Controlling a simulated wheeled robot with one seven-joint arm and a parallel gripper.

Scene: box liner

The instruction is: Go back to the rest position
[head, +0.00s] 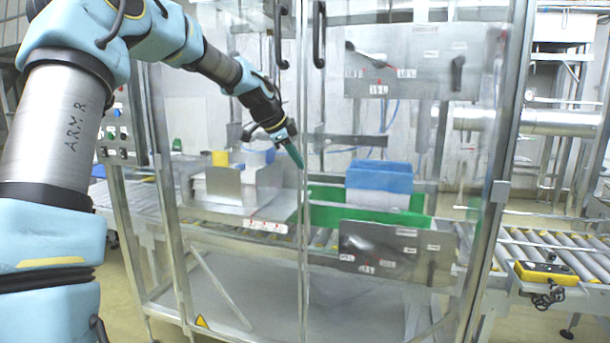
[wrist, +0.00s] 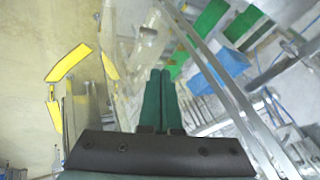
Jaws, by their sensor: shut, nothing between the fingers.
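My gripper (head: 296,156) is at the end of my raised arm, in front of the upright frame post between the machine's clear doors. In the wrist view my gripper's two green fingers (wrist: 160,75) lie side by side, shut, with nothing between them. The fingertips point down and to the right in the head view. Whether they touch the post or door cannot be told.
The machine has clear doors with black handles (head: 319,35). A yellow control box (head: 546,273) sits by the roller conveyor (head: 540,250) at right.

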